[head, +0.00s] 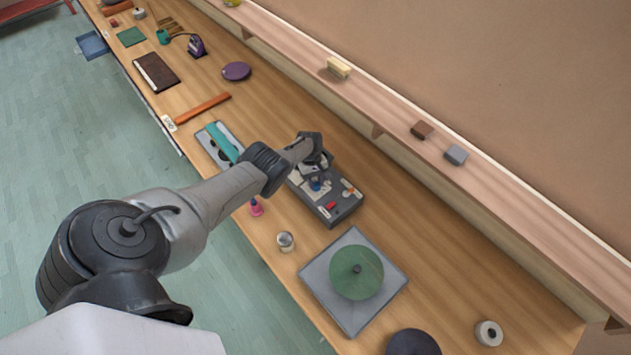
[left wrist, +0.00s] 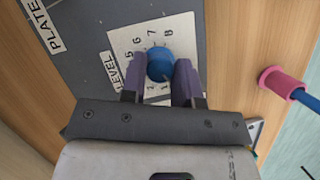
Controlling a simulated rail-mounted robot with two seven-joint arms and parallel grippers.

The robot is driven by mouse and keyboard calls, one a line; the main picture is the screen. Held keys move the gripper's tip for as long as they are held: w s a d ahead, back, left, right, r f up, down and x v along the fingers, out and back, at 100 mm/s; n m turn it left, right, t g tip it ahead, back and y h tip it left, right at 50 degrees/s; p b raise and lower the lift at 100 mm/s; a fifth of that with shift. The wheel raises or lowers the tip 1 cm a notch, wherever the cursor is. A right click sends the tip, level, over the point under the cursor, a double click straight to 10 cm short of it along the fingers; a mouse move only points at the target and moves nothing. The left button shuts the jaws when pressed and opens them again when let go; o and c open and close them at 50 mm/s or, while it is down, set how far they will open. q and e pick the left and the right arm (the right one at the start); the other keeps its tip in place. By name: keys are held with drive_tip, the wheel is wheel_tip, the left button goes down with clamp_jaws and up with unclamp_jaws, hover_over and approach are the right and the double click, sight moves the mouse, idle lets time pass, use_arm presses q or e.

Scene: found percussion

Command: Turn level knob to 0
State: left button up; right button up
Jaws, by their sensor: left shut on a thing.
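The blue level knob (left wrist: 160,66) sits on a pale numbered panel marked LEVEL in the left wrist view. Numbers around 5 to 8 show above it; the lower part of the scale is hidden by the gripper. I cannot read a pointer on the knob. My left gripper (left wrist: 159,76) has its purple fingers on both sides of the knob, shut on it. In the head view the knob (head: 316,186) shows as a small blue spot on the dark grey box (head: 345,212), below my left gripper (head: 317,177). My right gripper is not in view.
A pink-and-blue tool (head: 256,208) and a metal cylinder (head: 285,241) stand near the bench's front edge. A grey square plate with a green disc (head: 357,270) lies to the right of the box. A shelf (head: 375,110) with small blocks runs along the back.

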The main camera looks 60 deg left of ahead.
use_arm(q)
drive_tip(key=o, duration=0.9)
drive_tip(key=shift+r, duration=0.1)
drive_tip(key=p+v, duration=0.6)
drive_tip(key=v, duration=0.7)
drive_tip(key=shift+r, duration=0.35)
